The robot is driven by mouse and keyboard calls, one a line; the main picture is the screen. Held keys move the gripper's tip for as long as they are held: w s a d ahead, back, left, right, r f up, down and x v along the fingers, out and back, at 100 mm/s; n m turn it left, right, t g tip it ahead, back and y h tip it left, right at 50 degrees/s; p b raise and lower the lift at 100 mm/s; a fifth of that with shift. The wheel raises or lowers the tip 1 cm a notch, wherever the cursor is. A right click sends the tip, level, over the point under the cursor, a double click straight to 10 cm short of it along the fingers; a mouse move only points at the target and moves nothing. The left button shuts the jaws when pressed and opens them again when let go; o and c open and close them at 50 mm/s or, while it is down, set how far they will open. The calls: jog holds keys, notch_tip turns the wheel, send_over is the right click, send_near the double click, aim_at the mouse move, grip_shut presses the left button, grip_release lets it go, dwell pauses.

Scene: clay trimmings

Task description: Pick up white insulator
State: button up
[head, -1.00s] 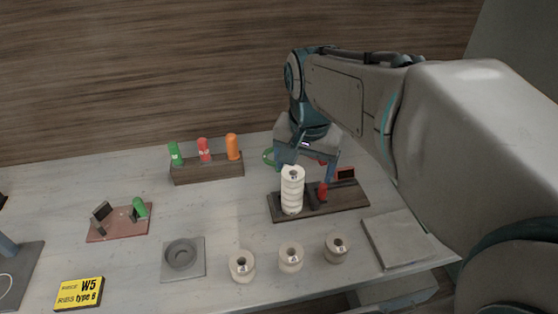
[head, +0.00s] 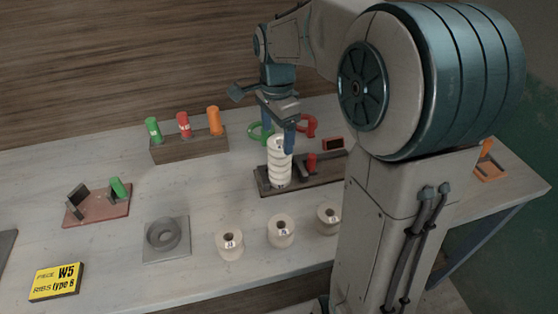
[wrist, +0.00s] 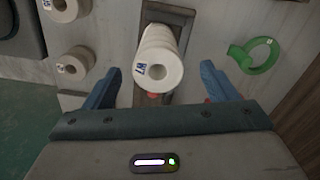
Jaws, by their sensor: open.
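The white insulator (head: 279,165) is a ribbed white stack standing upright on a dark wooden base (head: 318,177). In the wrist view the insulator (wrist: 158,62) is seen end-on, with a dark-printed label on its top. My gripper (head: 278,148) is over its top, pointing down, with the blue fingers spread. In the wrist view my gripper (wrist: 161,72) has one finger on each side of the insulator, with a gap on both sides. I cannot tell how far down the fingers reach.
A red clamp (head: 311,163) stands on the same base, right of the insulator. Green (head: 260,133) and red (head: 309,124) rings are behind. Several white spools (head: 281,231) stand in front. A grey dish (head: 165,236) and a yellow W5 sign (head: 56,281) are left.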

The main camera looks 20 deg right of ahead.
aim_at(279, 141)
jog(key=f, duration=0.6)
jog(key=shift+s+d+f, duration=0.1)
jog(key=shift+d+f, duration=0.1)
jog(key=shift+d, duration=0.05)
jog(key=c, duration=1.6)
jog(key=shift+r, duration=0.5)
jog(key=r, duration=0.3)
jog(key=shift+d+r, duration=0.2)
jog(key=shift+r, duration=0.1)
jog(key=s+d+r, duration=0.1)
jog(key=d+r, duration=0.1)
jog(key=d, duration=0.1)
jog(key=s+d+r, duration=0.2)
jog(key=d, duration=0.1)
jog(key=s+d+r, duration=0.2)
jog(key=d, duration=0.2)
jog(key=shift+d+r, duration=0.1)
jog(key=shift+r, duration=0.15)
